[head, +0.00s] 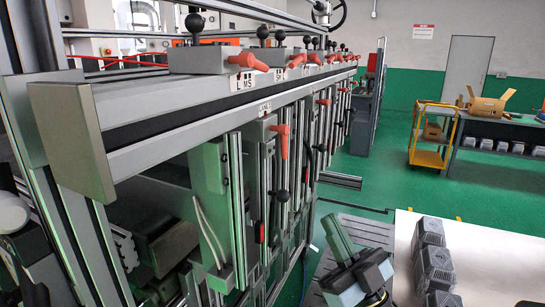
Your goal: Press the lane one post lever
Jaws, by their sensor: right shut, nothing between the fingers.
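A row of posts runs along the machine frame. The nearest post lever in plain view has an orange handle (282,142) hanging down from a grey block, with a black ball knob (282,196) lower on the post. My right gripper (334,224) is at the bottom centre, tilted up and left. Its fingers are together and empty, and it is apart from the lever, below and right of it in the picture. My left gripper is not in view.
A top rail (150,110) carries several more orange handles (248,62) and black knobs. A yellow cart (428,158) stands farther back. Green floor (375,180) lies open between.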

